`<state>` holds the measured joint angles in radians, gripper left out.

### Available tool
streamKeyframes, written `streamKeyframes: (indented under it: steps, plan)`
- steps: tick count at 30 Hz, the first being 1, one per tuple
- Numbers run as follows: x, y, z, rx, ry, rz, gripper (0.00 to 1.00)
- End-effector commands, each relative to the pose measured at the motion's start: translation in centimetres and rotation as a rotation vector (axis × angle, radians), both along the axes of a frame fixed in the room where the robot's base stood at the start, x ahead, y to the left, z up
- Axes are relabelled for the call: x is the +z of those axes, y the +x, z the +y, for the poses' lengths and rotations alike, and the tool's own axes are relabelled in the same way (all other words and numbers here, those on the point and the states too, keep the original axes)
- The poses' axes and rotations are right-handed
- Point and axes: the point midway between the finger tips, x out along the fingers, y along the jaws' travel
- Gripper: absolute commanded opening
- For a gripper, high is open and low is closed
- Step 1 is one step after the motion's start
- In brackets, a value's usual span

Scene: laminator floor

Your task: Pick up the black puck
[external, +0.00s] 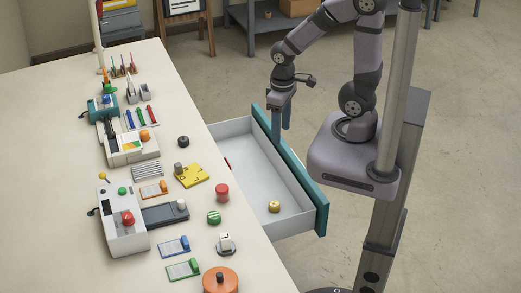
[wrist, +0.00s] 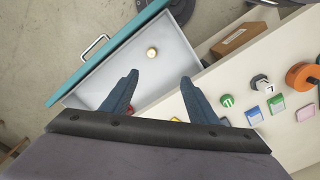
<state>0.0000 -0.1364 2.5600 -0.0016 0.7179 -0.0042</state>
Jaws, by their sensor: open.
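A small black puck (external: 183,141) lies on the cream table top in the external view, left of the open drawer and behind the yellow plate. I cannot make it out in the wrist view. My gripper (external: 284,130) points down at the drawer's teal front edge, well to the right of the puck and apart from it. In the wrist view my gripper (wrist: 159,77) shows two blue fingers spread apart with nothing between them.
The open drawer (external: 262,170) juts out from the table and holds a gold piece (external: 274,206). Near the puck are a yellow plate (external: 190,174), a beige device (external: 128,146) and a red cylinder (external: 221,192). An orange disc (external: 221,281) is at the front.

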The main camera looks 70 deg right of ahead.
Motion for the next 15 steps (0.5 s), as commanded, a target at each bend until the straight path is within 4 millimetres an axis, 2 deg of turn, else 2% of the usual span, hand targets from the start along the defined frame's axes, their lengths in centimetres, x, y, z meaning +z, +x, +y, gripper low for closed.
streamKeyframes:
  steps: [8, 11, 14, 15]
  plan:
    - [-0.2, 0.4, -0.1, 0.0, -0.003, -0.007, 0.54]
    - [-0.9, 1.7, -0.7, 0.0, -0.014, -0.038, 0.54]
    - [-2.3, 4.1, -1.7, 0.004, -0.033, -0.099, 0.54]
    - [-2.9, 5.5, -2.3, 0.008, -0.044, -0.134, 0.54]
